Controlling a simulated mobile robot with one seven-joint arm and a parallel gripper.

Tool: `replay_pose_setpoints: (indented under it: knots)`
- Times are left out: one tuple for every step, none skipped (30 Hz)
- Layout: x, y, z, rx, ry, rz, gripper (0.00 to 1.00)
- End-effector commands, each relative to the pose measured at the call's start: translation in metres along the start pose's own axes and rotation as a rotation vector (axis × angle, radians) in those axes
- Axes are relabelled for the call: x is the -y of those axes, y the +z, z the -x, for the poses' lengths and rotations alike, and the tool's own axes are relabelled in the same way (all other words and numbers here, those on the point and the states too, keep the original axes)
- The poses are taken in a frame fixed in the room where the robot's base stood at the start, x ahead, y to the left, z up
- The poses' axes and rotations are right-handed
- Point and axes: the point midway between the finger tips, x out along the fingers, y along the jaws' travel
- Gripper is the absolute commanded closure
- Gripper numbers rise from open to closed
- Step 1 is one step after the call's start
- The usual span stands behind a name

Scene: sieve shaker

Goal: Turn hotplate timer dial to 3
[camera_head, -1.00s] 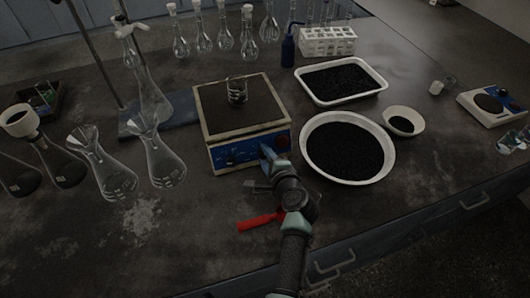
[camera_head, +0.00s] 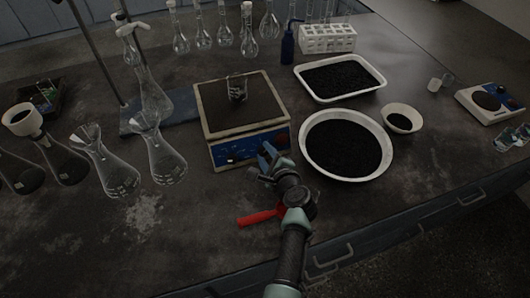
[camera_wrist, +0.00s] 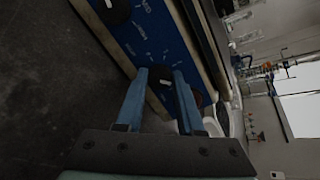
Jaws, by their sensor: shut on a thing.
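The hotplate (camera_head: 205,122) stands mid-bench with a dark square top and a blue front panel (camera_head: 222,154). In the wrist view the blue panel (camera_wrist: 143,30) carries dark dials with pale pointer marks. My gripper (camera_head: 266,153) is at the panel's right part; in the wrist view its blue fingers (camera_wrist: 161,78) are on both sides of a dark dial (camera_wrist: 160,73). It is shut on that dial. Another dial (camera_wrist: 112,8) is farther up the panel, and a further one (camera_wrist: 198,98) shows beside the right finger. The panel's numbers are too small and dark to read.
A glass beaker (camera_head: 237,88) stands on the hotplate. A round white bowl (camera_head: 309,164) of black grains is close right of my gripper, with a white tray (camera_head: 303,89) behind. Flasks (camera_head: 163,160) stand left. A red-handled tool (camera_head: 258,217) lies in front.

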Motion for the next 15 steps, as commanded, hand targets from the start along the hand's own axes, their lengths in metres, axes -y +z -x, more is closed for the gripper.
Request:
replay_pose_setpoints:
  knots:
    - [-0.0011,-0.0004,0.0001,0.0,0.002,0.0,1.0]
    - [-0.0011,-0.0004,0.0001,0.0,0.002,0.0,1.0]
    - [-0.0011,-0.0004,0.0001,0.0,0.002,0.0,1.0]
    - [-0.0011,-0.0004,0.0001,0.0,0.002,0.0,1.0]
    - [-0.0011,-0.0004,0.0001,0.0,0.002,0.001,0.6]
    - [-0.0011,-0.0004,0.0001,0.0,0.002,0.001,0.52]
    - [-0.0011,-0.0004,0.0001,0.0,0.002,0.001,0.47]
    - [-0.001,-0.0004,0.0001,0.0,0.002,0.001,0.42]
    - [-0.0009,-0.0003,0.0001,0.0,0.002,0.001,0.34]
    - [-0.0008,-0.0003,0.0001,0.0,0.002,0.001,0.33]
    - [-0.0008,-0.0003,0.0001,0.0,0.002,0.001,0.33]
    - [-0.0006,-0.0002,0.0001,0.0,0.001,0.001,0.33]
    - [-0.0006,-0.0002,0.0001,0.0,0.001,0.001,0.33]
    - [-0.0005,-0.0002,0.0001,0.0,0.001,0.001,0.33]
    - [-0.0004,-0.0002,0.0001,0.0,0.001,0.002,0.33]
